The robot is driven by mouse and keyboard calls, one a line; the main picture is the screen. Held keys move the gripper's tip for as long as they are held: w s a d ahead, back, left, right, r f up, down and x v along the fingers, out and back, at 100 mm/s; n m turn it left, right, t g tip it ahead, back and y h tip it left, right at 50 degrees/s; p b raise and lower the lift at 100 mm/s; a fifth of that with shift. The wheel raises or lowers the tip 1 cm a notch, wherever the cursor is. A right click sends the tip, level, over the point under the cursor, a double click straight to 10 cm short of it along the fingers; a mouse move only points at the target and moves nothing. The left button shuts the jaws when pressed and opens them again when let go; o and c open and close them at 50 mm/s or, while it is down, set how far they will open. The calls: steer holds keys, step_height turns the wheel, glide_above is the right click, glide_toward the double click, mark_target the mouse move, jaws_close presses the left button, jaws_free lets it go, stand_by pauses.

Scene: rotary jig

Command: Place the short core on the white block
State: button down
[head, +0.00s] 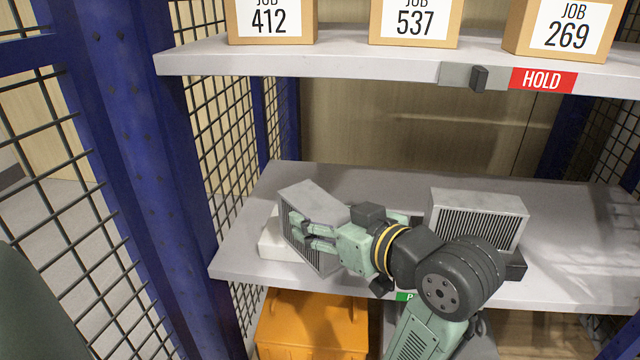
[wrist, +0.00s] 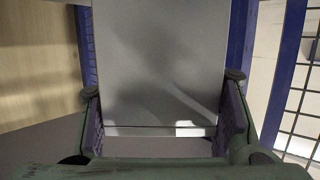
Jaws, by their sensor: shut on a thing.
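My gripper (head: 301,231) is shut on a grey finned core (head: 312,203), taken to be the short core, at the left of the lower shelf. The core stands upright, its fins facing the front. In the wrist view, its plain grey face (wrist: 160,62) fills the space between the two fingers. The white block (head: 271,243) shows behind and left of the core's lower part; the core and gripper hide the rest of it. I cannot tell whether the core touches the block or is just above it.
A second finned core (head: 477,218) stands on the right of the lower shelf (head: 390,178), by a dark block (head: 516,266). The upper shelf (head: 340,58) holds job boxes and a red HOLD label (head: 543,79). A blue post (head: 150,180) and mesh stand left; an orange bin (head: 310,325) is below.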

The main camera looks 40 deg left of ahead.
steer(key=w+a+p, duration=0.1)
steer(key=p, duration=0.3)
steer(key=shift+r, duration=0.4)
steer(key=p, duration=0.3)
steer(key=shift+w+a+f, duration=0.1)
steer(key=shift+w+f, duration=0.05)
steer(key=shift+f, duration=0.1)
steer(key=shift+w+a+f, duration=0.8)
steer(key=shift+w+a, duration=0.4)
steer(key=shift+w, duration=0.15)
steer(key=shift+w+a+f, duration=0.85)
steer(key=shift+w+a, duration=0.3)
steer(key=shift+w, duration=0.15)
steer(key=shift+w+a+f, duration=0.8)
steer(key=shift+w+a, duration=0.4)
steer(key=shift+w, duration=0.15)
steer(key=shift+f, duration=0.25)
steer(key=c, duration=0.6)
jaws_free()
